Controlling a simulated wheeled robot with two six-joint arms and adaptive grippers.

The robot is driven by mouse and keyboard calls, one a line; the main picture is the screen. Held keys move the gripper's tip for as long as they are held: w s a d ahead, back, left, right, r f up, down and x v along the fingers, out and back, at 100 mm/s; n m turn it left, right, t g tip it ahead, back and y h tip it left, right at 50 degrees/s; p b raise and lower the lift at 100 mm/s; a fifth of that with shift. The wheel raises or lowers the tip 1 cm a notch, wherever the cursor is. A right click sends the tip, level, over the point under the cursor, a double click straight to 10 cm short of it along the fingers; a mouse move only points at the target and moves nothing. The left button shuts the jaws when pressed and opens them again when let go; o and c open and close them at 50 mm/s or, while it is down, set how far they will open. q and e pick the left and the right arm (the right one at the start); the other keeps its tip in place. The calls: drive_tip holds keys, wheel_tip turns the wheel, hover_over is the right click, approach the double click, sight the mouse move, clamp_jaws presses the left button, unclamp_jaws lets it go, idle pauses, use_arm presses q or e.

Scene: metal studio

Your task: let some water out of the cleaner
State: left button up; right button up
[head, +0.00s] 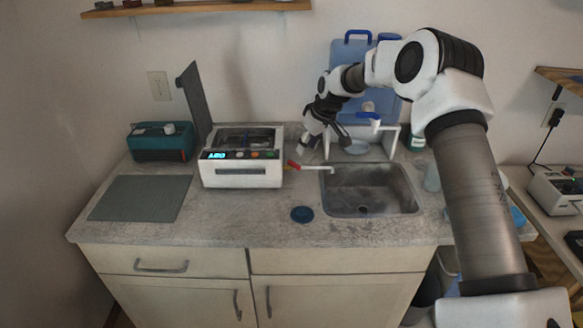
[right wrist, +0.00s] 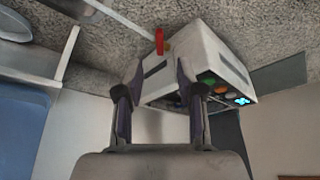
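The cleaner (head: 243,178) is a white box with a lit blue display and coloured buttons, on the counter left of the sink. Its dark lid (head: 194,100) stands open. A red valve handle (head: 293,164) is on its right side, with a white drain pipe (head: 317,168) reaching over the sink (head: 370,190). My right gripper (head: 323,146) is open and empty, above and behind the pipe, apart from the handle. In the right wrist view the cleaner (right wrist: 215,62) and red handle (right wrist: 159,40) appear upside down, beyond my open fingers (right wrist: 158,98). My left gripper is out of view.
A blue water container (head: 352,62) with a tap stands on a white stand behind the sink. A teal box (head: 162,142) and grey mat (head: 140,198) lie left of the cleaner. A dark blue round cap (head: 302,214) sits on the front counter, which is otherwise clear.

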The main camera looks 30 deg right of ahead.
sight(298, 166)
drive_tip(key=p+x, duration=0.1)
drive_tip(key=x, duration=0.7)
drive_tip(key=shift+w+d+f+p, duration=0.1)
drive_tip(key=shift+w+p, duration=0.05)
drive_tip(key=shift+p, duration=0.15)
drive_tip(key=shift+w+f, duration=0.15)
drive_tip(key=shift+f, duration=0.15)
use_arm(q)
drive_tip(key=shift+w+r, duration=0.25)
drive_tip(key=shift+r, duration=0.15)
use_arm(e)
drive_tip(key=shift+r, duration=0.1)
clamp_jaws()
